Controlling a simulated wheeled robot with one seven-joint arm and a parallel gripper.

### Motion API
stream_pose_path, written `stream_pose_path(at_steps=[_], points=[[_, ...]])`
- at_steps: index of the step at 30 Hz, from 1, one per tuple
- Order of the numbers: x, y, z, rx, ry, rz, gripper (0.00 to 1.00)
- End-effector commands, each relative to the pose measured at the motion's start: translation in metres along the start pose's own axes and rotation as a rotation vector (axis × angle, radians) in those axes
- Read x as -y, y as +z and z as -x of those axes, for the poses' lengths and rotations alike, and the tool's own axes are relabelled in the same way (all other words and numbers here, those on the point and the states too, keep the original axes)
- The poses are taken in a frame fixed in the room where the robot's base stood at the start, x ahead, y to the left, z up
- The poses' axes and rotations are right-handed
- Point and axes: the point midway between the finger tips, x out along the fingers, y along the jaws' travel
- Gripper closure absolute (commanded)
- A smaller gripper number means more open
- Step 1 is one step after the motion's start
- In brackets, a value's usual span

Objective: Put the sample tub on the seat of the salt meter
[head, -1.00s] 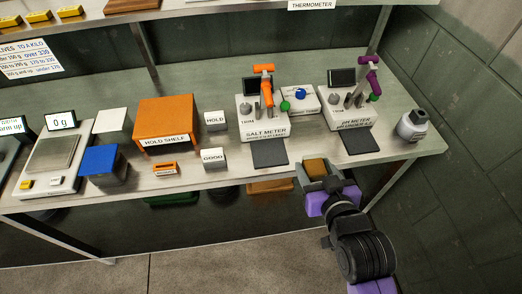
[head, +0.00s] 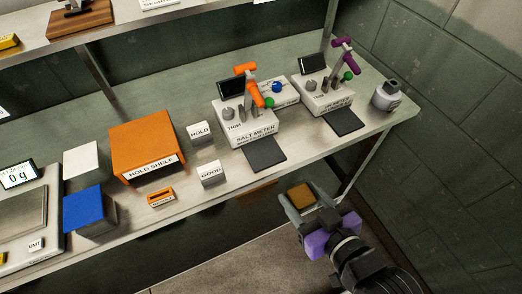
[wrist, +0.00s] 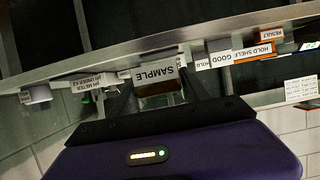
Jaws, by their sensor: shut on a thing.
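The sample tub (head: 301,196) is a small container with a brown-orange top. My gripper (head: 303,203) is shut on it, with a grey finger on each side, and holds it in front of the bench edge, apart from the bench. In the wrist view the tub (wrist: 157,75) shows its SAMPLE label upside down between the fingers. The salt meter (head: 248,126) is a white box with an orange-handled lever, a dark screen and a green knob. A dark flat pad (head: 265,153) lies at its front; I cannot tell if this is the seat. The tub is right of and nearer than this pad.
The pH meter (head: 325,98) with a purple handle stands to the right, with its own dark pad (head: 344,121). A grey bottle (head: 387,94) is at the right end. GOOD block (head: 210,174), HOLD block (head: 203,133) and orange hold shelf (head: 148,137) are left.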

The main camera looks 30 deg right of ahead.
Motion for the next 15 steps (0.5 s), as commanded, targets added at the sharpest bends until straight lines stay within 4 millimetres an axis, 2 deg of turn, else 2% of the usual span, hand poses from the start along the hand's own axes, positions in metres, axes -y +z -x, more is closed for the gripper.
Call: stream_pose_path(at_steps=[15], points=[[-0.001,-0.045,-0.097,-0.005,0.0,0.0,0.91]])
